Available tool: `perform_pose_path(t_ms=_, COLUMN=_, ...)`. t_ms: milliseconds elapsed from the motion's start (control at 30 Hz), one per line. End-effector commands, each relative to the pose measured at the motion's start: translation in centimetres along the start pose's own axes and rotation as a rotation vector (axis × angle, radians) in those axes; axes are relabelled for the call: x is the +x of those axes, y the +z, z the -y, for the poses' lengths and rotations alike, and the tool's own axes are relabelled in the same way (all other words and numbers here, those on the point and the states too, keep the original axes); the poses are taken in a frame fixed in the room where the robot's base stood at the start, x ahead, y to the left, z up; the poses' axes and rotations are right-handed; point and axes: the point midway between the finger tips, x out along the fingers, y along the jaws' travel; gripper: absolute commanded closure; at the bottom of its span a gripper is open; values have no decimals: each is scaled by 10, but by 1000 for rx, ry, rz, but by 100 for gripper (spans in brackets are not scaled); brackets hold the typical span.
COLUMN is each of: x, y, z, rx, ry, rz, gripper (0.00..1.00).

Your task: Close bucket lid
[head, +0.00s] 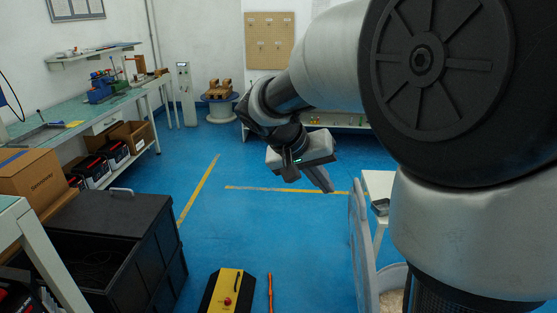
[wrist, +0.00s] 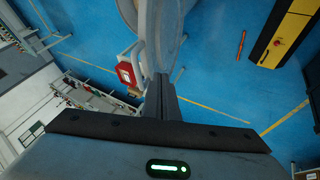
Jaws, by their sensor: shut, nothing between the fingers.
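A light grey bucket (head: 391,273) stands at the lower right of the head view, partly hidden by my arm, with beige contents showing inside. Its grey lid (head: 360,240) stands open, upright on the bucket's left side. My gripper (head: 326,186) hangs in the air above and behind the lid in the head view, apart from it there. The fingers are shut and empty. In the wrist view my gripper (wrist: 163,80) points up toward grey curved parts at the top; I cannot tell lid from bucket there.
A small white table (head: 378,184) with a dark tray stands behind the bucket. A yellow and black box (head: 228,293) and an orange rod (head: 270,292) lie on the blue floor. A black open crate (head: 107,240) is at left. The middle floor is clear.

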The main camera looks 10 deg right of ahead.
Motion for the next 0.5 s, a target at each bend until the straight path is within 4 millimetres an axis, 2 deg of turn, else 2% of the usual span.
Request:
perform_pose_path(t_ms=33, x=14, y=1, z=-1, rx=0, ry=4, rz=4, gripper=100)
perform_pose_path(t_ms=200, x=49, y=2, z=0, rx=-1, ry=2, rz=5, gripper=100)
perform_pose_path(t_ms=300, x=54, y=0, z=-17, rx=3, ry=2, rz=2, gripper=100)
perform_pose_path(t_ms=500, x=63, y=0, z=-33, rx=0, ry=0, rz=0, gripper=100)
